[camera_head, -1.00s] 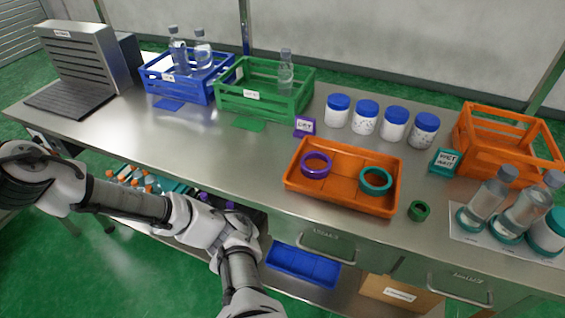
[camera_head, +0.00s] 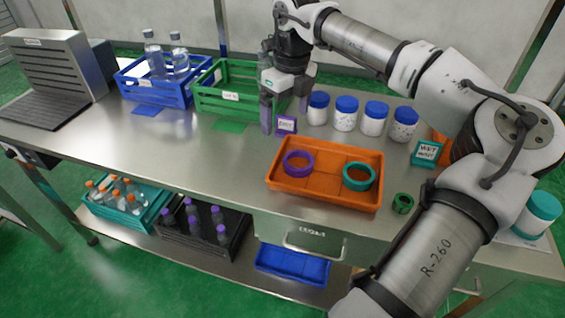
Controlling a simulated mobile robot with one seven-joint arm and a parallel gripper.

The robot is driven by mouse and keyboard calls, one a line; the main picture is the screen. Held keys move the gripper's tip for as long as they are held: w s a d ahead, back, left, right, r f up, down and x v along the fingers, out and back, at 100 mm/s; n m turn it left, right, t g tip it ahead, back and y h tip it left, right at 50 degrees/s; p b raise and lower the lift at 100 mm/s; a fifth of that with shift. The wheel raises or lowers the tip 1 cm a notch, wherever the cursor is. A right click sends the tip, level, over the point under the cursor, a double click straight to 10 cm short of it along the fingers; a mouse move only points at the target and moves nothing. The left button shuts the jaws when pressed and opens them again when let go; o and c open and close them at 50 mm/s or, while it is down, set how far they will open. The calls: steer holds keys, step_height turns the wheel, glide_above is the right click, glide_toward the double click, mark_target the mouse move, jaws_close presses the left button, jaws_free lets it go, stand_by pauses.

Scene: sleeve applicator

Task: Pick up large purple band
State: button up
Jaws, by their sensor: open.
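The large purple band (camera_head: 285,164) lies in the left part of the orange tray (camera_head: 324,203) on the steel table. A teal band (camera_head: 345,176) lies in the right part of the same tray. My gripper (camera_head: 285,118) is open and points down, above and behind the tray, near the small purple sign and in front of the green crate. Its fingers are apart from the band and hold nothing that I can see.
A green crate (camera_head: 205,103) and a blue crate (camera_head: 125,91) stand at the back left. Several blue-lidded jars (camera_head: 345,114) stand behind the tray. A purple sign (camera_head: 286,125) and a small green band (camera_head: 402,204) are near the tray. My arm hides much of the right side.

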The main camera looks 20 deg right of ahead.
steer(key=s+d, duration=0.1)
steer(key=d, duration=0.3)
steer(key=p, duration=0.2)
glide_toward(293, 172)
steer(key=shift+m+h, duration=0.4)
steer(key=w+d+f, duration=0.2)
steer(key=w, duration=0.1)
steer(key=shift+d+f, duration=0.15)
steer(key=shift+w+f+p, duration=0.15)
steer(key=shift+f+p, duration=0.75)
steer(key=shift+f, duration=2.25)
steer(key=shift+c, duration=0.4)
steer(key=c, duration=1)
